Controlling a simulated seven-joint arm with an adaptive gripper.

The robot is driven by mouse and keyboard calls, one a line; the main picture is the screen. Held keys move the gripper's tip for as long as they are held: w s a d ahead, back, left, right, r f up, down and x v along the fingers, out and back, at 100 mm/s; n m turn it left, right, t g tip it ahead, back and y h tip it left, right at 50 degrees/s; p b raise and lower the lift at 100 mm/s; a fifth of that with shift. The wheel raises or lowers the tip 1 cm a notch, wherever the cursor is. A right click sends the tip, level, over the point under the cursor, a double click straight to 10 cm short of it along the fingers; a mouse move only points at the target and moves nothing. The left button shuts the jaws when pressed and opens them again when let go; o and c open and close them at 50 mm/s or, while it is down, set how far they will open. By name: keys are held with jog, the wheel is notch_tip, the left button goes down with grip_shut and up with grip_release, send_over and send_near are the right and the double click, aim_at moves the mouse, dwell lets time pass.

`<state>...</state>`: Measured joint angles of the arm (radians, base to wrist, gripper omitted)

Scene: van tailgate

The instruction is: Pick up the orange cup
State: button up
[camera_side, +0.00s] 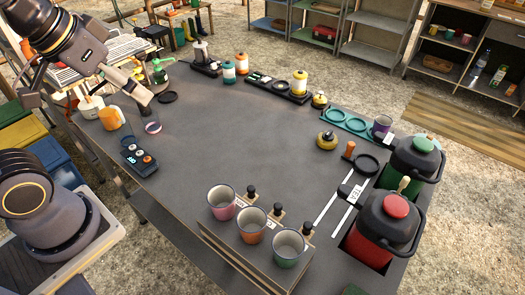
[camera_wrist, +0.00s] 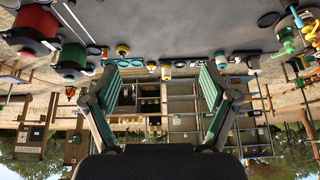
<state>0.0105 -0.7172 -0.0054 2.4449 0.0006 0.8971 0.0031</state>
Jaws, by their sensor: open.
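The orange cup (camera_side: 252,229) stands upright, open side up, in the middle of a row of three cups on a low wooden stand at the table's front edge. A pink cup (camera_side: 221,203) is to its left and a green cup (camera_side: 289,248) to its right. My gripper (camera_side: 90,98) is high at the upper left of the side view, far from the orange cup. In the wrist view my gripper (camera_wrist: 160,80) shows its two fingers spread apart with nothing between them. I cannot make out the orange cup in the wrist view.
A red-lidded jug (camera_side: 385,220) and a green-lidded jug (camera_side: 415,160) stand at the right. An orange pot (camera_side: 111,118) stands at the left edge. The middle of the grey table (camera_side: 235,130) is clear.

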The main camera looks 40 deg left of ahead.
jog(key=w+d+m+g+h, duration=0.1)
jog(key=w+d+m+g, duration=0.1)
jog(key=w+d+m, duration=0.3)
jog(key=m+g, duration=0.3)
jog(key=m, duration=0.1)
send_over(254, 226)
jog(key=s, duration=0.2)
jog(key=f, duration=1.9)
jog(key=shift+w+d, duration=0.15)
jog(key=shift+d, duration=0.2)
jog(key=shift+w+d+f, duration=0.1)
jog(key=shift+f, duration=1.4)
jog(key=shift+w+d+f, duration=0.1)
jog(key=shift+f, duration=1.4)
jog(key=c, duration=1.3)
